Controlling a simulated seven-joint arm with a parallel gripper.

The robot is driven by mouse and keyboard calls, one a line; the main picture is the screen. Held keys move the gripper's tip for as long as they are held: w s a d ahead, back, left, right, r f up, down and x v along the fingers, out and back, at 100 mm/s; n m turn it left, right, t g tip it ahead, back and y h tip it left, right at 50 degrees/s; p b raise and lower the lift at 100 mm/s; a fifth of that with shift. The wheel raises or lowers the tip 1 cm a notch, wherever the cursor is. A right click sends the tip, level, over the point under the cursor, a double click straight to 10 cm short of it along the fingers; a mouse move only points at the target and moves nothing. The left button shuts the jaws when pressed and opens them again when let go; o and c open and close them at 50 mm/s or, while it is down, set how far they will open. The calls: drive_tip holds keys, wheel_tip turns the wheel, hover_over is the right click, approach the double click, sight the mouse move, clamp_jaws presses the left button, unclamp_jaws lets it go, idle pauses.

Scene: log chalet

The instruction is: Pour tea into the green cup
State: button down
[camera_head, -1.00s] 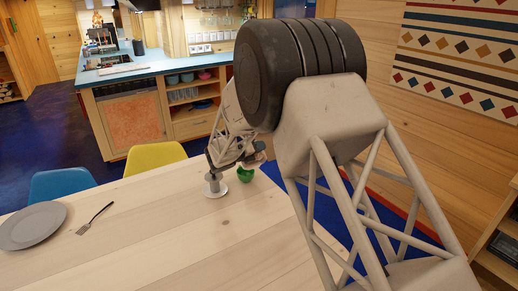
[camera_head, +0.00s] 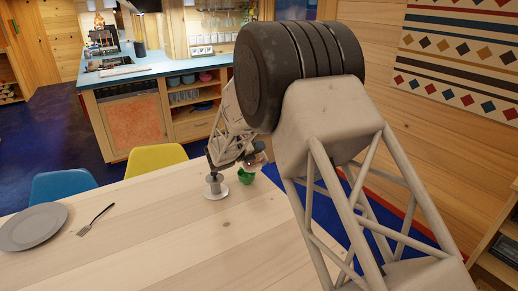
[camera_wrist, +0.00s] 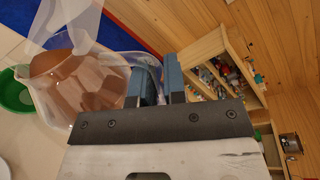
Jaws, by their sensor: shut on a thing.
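A clear glass teapot (camera_wrist: 85,85) with brown tea inside fills the left of the wrist view. My gripper (camera_wrist: 158,82) has its blue fingers closed at the side of the pot, on what looks like its handle. The green cup (camera_wrist: 14,92) shows at the left edge of the wrist view, partly cut off and partly behind the pot. In the head view the teapot (camera_head: 255,160) is tilted just above the green cup (camera_head: 246,177), which stands on the table. I cannot tell whether tea is flowing or is in the cup.
A grey cup (camera_head: 214,182) on a white saucer (camera_head: 216,193) stands just left of the green cup on the wooden table (camera_head: 180,240). A grey plate (camera_head: 32,228) and a fork (camera_head: 95,219) lie at the left. The table's middle is clear. Yellow and blue chairs stand behind it.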

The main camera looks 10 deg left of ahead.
sight(262, 159)
drive_tip(key=shift+w+a+r+n, duration=0.4)
drive_tip(key=shift+w+a+n, duration=0.2)
drive_tip(key=shift+n, duration=0.2)
idle(1.1)
drive_tip(key=shift+s+d, duration=0.1)
drive_tip(key=shift+d, duration=0.05)
drive_tip(key=shift+s+d+f+m, duration=0.2)
drive_tip(key=shift+s+d+m, duration=0.1)
drive_tip(key=shift+m, duration=0.2)
drive_tip(key=shift+s+d+m, duration=0.1)
drive_tip(key=shift+s+m, duration=0.05)
drive_tip(key=shift+m, duration=0.15)
idle(0.3)
drive_tip(key=shift+s+d+f, duration=0.1)
drive_tip(key=shift+s+d+f+m, duration=0.5)
drive_tip(key=shift+f+m, duration=0.1)
drive_tip(key=shift+m, duration=0.5)
drive_tip(key=shift+s+d+f+m+t, duration=0.2)
drive_tip(key=shift+f+m+t, duration=0.1)
drive_tip(key=shift+f+m, duration=0.3)
drive_tip(key=shift+s+d+f+m+t, duration=0.1)
drive_tip(key=shift+f+m+t, duration=0.1)
drive_tip(key=shift+f+m, duration=0.45)
drive_tip(key=shift+s+d+f+m+t, duration=0.1)
drive_tip(key=shift+f+m+t, duration=0.15)
drive_tip(key=shift+m, duration=0.7)
